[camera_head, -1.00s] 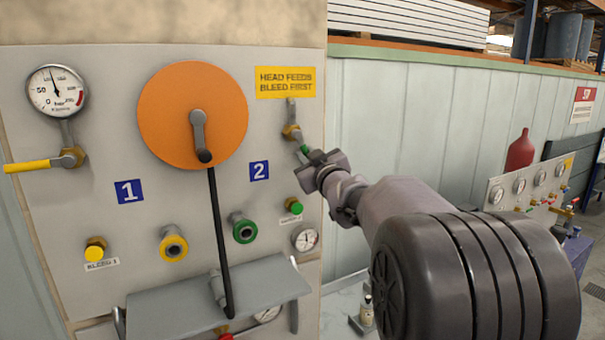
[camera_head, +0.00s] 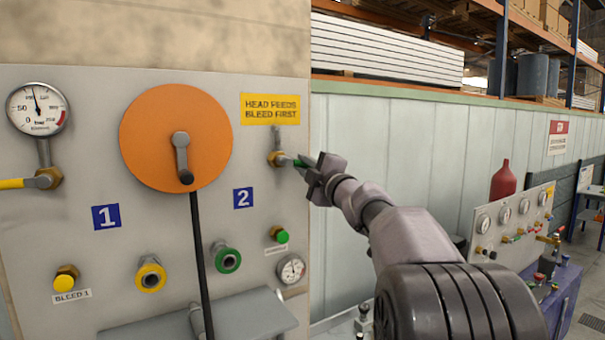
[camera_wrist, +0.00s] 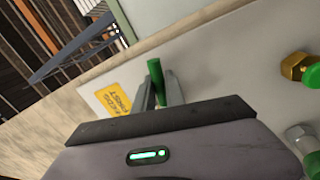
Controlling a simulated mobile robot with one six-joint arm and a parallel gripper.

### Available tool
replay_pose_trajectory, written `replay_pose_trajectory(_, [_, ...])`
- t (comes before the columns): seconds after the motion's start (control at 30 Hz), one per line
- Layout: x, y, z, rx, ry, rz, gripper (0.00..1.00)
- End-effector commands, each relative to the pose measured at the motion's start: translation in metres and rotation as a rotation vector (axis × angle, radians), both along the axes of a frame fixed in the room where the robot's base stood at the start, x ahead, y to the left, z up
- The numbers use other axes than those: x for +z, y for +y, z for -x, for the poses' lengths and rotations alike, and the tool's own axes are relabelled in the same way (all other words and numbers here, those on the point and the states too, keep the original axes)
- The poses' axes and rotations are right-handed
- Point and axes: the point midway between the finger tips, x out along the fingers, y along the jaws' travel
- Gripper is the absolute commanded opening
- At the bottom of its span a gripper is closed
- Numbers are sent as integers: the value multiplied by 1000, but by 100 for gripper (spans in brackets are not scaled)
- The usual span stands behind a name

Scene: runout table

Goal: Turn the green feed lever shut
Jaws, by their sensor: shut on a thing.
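The green feed lever (camera_head: 299,163) sticks out to the right from a brass valve (camera_head: 278,159) on a grey pipe, under the yellow "HEAD FEEDS BLEED FIRST" sign (camera_head: 270,109). It lies close to level, sloping slightly down. My gripper (camera_head: 312,166) is shut on the lever's outer part, at the panel's right edge. In the wrist view the green grip (camera_wrist: 156,80) stands between the two fingers of my gripper (camera_wrist: 163,92). The fingers hide part of the lever, and the valve body is hidden there.
The panel (camera_head: 100,255) carries an orange disc (camera_head: 150,130) with a black crank rod, a gauge (camera_head: 37,107), yellow and green ports, and a green button (camera_head: 281,236) below the lever. A grey shelf (camera_head: 240,318) juts out low. Right of the panel is a pale wall (camera_head: 420,140).

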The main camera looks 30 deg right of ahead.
Motion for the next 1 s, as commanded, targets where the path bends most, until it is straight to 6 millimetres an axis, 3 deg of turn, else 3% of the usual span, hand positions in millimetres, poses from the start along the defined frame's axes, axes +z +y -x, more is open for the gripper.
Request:
replay_pose_trajectory(0.4, [14,-2,0,-1,-11,212,0])
replay_pose_trajectory(1.0, [18,-1,1,0,-13,259,0])
